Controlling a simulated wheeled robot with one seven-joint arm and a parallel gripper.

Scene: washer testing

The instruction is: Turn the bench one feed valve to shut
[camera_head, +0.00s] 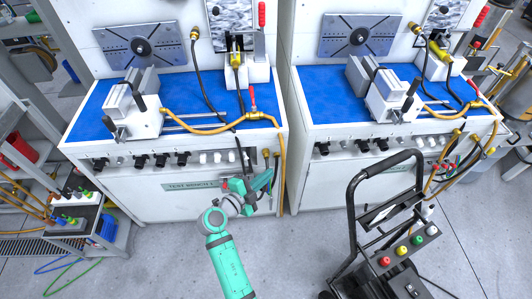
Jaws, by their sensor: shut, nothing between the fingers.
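Test bench one (120,178) is the left white bench with a blue top and a "TEST BENCH 1" label on its front. A small valve with a red lever (252,98) sits on the yellow hose line near the right front of its top; it looks like the feed valve. The lever stands about upright, across the hose's run. My teal gripper (266,180) is shut and empty, in front of the lower front panel at the right of the label. It is below the valve and apart from it. The exact fingertips are small and hard to make out.
A second bench (345,180) with a similar red lever (470,83) stands to the right. A black-handled cart (352,215) stands on the floor at the right. A rack (75,222) stands at the left. Yellow hoses (281,185) hang beside my gripper.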

